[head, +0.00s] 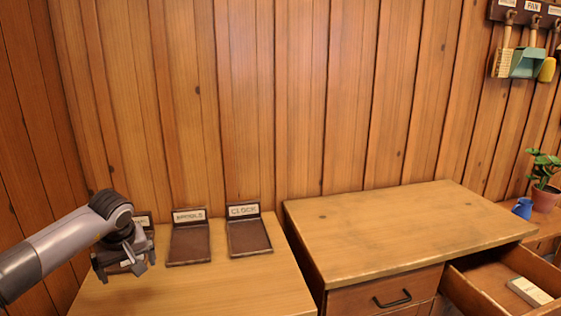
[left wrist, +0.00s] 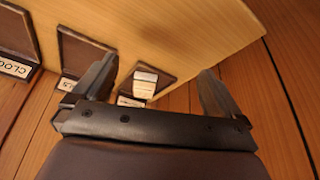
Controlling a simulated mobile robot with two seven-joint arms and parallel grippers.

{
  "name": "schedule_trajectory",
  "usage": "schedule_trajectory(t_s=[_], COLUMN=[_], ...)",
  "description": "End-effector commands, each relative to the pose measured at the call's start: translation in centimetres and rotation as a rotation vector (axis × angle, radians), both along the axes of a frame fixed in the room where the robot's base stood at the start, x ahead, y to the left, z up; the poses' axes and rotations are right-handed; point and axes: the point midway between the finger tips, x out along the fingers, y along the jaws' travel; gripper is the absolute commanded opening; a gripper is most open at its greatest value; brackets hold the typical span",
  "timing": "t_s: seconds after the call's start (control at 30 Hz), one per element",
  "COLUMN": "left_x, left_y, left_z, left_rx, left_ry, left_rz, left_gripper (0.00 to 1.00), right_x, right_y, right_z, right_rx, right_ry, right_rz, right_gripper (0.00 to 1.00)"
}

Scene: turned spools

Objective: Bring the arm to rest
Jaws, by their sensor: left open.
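My left gripper (head: 128,262) is open, in front of the leftmost of three labelled dark trays at the wall. In the left wrist view, my left gripper (left wrist: 158,88) has its two fingers spread wide. A small white and brown piece, perhaps a spool (left wrist: 145,82), shows between them on the leftmost tray (left wrist: 153,97); I cannot tell any gap between it and the fingers. In the head view the gripper hides most of that tray. The middle tray (head: 190,246) and the tray labelled CLOCK (head: 249,238) are empty. My right gripper is not in view.
The trays stand on a light wooden table (head: 225,290). To the right is a higher wooden cabinet (head: 400,230) with a bare top and an open drawer (head: 480,293) holding a pale box (head: 530,291). A potted plant (head: 545,190) and a blue object (head: 522,208) stand far right.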

Motion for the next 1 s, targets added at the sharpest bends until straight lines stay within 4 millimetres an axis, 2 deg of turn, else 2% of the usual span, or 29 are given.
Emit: schedule_trajectory(t_s=[0.03, 0.17, 0.23, 0.37, 0.4, 0.5, 0.6, 0.7, 0.83, 0.93, 0.97, 1.0], left_x=[-0.8, -2.8, -4.4, -8.0, -9.1, -11.5, -13.3, -14.4, -15.1, -15.5, -15.6, -15.9], left_y=[-3.1, -10.0, -14.2, -21.6, -23.7, -27.8, -30.3, -31.4, -30.8, -29.0, -28.3, -27.3], left_z=[-2.7, -6.6, -8.3, -10.0, -10.1, -9.5, -8.4, -7.2, -6.5, -6.9, -7.2, -7.8], left_rx=[-0.112, -0.399, -0.583, -0.953, -1.069, -1.343, -1.591, -1.810, -2.037, -2.162, 2.114, 1.946], left_ry=[0.014, 0.042, 0.077, 0.187, 0.233, 0.367, 0.527, 0.710, 0.977, 1.202, -1.225, -1.198], left_rz=[-0.001, 0.053, 0.110, 0.282, 0.353, 0.557, 0.803, 1.083, 1.495, 1.844, -1.884, -1.844], left_gripper=[1.00, 1.00, 1.00, 1.00, 1.00, 1.00, 1.00, 1.00, 1.00, 1.00, 1.00, 1.00], right_x=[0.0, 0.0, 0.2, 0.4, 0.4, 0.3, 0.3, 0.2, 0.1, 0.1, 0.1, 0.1], right_y=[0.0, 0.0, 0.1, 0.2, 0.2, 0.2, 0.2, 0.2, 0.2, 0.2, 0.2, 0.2], right_z=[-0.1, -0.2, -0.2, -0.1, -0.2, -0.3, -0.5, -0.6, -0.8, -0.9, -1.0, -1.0], right_rx=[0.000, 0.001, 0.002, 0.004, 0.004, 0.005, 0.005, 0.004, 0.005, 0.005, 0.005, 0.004], right_ry=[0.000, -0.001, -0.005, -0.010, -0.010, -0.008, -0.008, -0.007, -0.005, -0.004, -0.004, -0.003], right_rz=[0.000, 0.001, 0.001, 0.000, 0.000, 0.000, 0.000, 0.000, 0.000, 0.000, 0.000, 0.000], right_gripper=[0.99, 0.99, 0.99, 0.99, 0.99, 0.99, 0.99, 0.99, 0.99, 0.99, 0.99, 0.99])
